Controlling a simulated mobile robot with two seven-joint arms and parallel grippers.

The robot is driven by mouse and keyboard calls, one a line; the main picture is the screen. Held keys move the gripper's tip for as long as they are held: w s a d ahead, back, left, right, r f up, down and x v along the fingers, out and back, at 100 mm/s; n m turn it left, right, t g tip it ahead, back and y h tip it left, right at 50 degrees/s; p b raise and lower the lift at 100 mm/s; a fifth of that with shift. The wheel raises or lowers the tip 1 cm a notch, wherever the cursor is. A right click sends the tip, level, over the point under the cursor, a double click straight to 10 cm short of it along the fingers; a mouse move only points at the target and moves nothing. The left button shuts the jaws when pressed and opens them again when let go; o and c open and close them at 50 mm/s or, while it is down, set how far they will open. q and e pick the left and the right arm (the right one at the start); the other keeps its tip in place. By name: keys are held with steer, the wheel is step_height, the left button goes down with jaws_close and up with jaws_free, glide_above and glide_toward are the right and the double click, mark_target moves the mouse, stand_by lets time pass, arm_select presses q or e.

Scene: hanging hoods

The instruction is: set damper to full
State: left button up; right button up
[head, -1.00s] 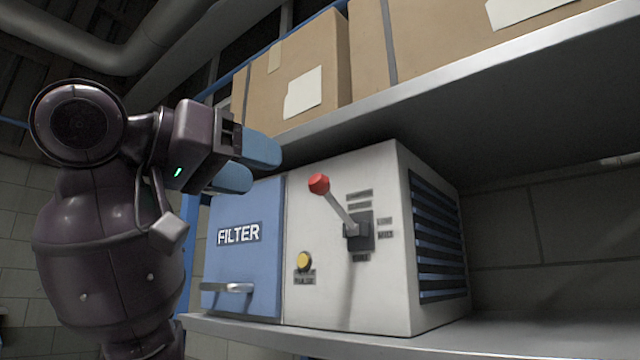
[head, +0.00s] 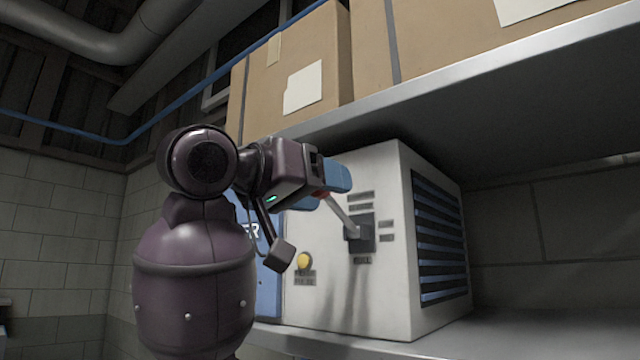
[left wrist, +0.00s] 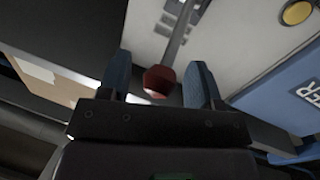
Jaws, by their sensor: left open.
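The damper lever (head: 342,212) is a grey rod rising up and left from a dark plate (head: 361,232) on the white front of the unit. Its red knob (head: 321,194) is mostly hidden behind my left gripper (head: 330,188) in the head view. In the left wrist view the red knob (left wrist: 159,79) sits between the two blue fingers of my left gripper (left wrist: 160,85), with gaps on both sides. The gripper is open around the knob. Small labels surround the plate; the one below seems to read FULL. My right gripper is not in view.
A yellow button (head: 304,261) is below and left of the lever. The blue filter door (head: 268,285) is partly hidden by my arm. Cardboard boxes (head: 300,75) stand on the shelf (head: 440,70) closely above. The lower shelf (head: 540,335) is bare at right.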

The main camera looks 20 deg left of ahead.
arm_select(q)
steer(key=c, duration=0.6)
jaws_close()
